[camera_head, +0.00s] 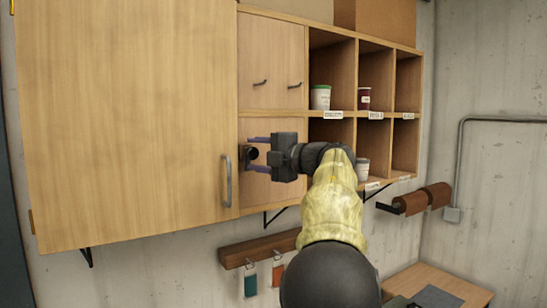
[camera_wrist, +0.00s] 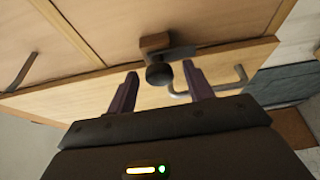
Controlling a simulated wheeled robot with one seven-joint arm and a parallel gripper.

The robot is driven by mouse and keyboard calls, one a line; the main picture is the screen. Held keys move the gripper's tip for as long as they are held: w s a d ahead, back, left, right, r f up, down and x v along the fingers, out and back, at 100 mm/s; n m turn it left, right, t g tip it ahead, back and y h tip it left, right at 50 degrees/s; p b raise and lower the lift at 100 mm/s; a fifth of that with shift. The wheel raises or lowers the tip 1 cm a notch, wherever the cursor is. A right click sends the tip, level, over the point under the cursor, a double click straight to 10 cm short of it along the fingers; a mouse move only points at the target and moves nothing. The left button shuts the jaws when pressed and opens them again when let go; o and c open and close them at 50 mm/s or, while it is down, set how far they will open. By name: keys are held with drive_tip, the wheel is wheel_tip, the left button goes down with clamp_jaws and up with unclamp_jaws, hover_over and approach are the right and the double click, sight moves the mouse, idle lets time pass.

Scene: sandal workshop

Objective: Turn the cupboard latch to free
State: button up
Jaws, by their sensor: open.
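The latch shows in the wrist view as a round dark knob (camera_wrist: 159,75) in front of a small wooden block and a flat grey bar (camera_wrist: 184,52). It sits by the edge of the large cupboard door (camera_head: 125,110). In the head view the dark knob (camera_head: 251,154) shows between the fingers. My gripper (camera_head: 249,153) is open, with one purple finger on each side of the knob. In the wrist view the fingertips (camera_wrist: 160,70) stand apart from the knob, with a gap on both sides. I cannot tell exactly which way the bar is turned.
The large door has a grey handle (camera_head: 227,181), close to the latch. Small doors and open cubbies with a white-and-green cup (camera_head: 320,97) and a dark red cup (camera_head: 365,98) lie to the right. Below hang a wooden rail (camera_head: 258,248) with tags and brown rolls (camera_head: 412,203).

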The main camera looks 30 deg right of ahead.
drive_tip(key=b+v, duration=0.5)
drive_tip(key=v, duration=1.2)
drive_tip(key=shift+d, duration=0.1)
